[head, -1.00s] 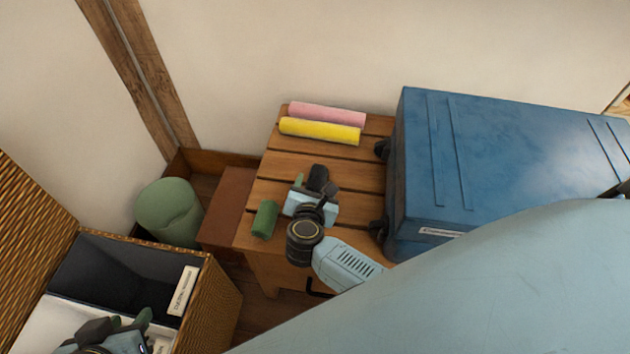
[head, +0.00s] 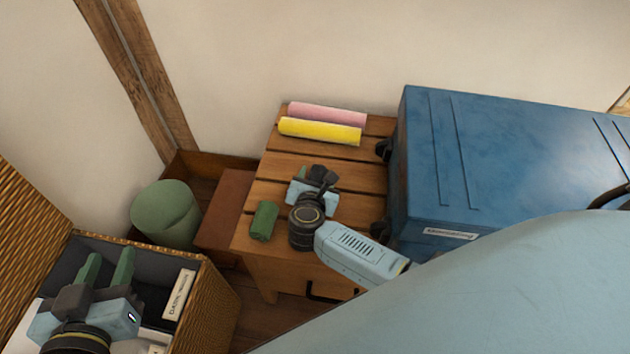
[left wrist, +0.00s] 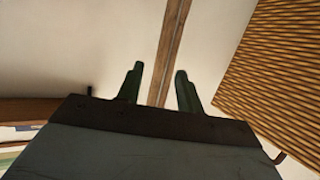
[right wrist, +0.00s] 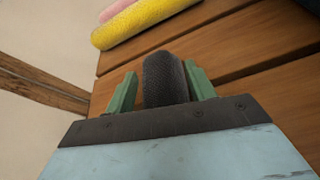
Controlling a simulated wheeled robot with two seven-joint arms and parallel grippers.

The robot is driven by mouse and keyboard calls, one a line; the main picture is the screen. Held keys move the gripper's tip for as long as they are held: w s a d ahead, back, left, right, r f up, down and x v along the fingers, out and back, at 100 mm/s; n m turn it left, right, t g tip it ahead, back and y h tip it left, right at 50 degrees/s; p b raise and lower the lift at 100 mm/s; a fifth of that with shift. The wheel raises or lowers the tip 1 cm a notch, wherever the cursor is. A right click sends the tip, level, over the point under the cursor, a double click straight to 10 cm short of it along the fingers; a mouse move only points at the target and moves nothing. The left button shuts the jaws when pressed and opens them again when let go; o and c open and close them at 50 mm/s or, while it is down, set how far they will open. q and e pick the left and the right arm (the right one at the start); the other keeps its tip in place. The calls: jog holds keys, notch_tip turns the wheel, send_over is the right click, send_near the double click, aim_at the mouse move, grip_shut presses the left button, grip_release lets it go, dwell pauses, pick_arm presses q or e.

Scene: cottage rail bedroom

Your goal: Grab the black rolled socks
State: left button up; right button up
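The black rolled socks (right wrist: 165,80) lie on the slatted wooden bench (right wrist: 240,45). In the right wrist view they sit between the green fingers of my right gripper (right wrist: 163,88). A thin gap shows on their left side, and the right finger is very close or touching, so the gripper looks open around them. In the head view they are dark and partly hidden by my right gripper (head: 314,181). My left gripper (head: 108,268) is open and empty above the wicker box; its spread fingers also show in the left wrist view (left wrist: 158,88).
A dark green roll (head: 264,221) lies left of my right gripper. Yellow (head: 320,132) and pink (head: 328,114) rolls lie at the bench's back. A blue suitcase (head: 500,150) stands right. The open wicker box (head: 212,305) is at lower left, near a green cylinder (head: 166,210).

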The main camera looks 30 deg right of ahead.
jog(key=c, duration=0.5)
jog(key=shift+r, duration=0.15)
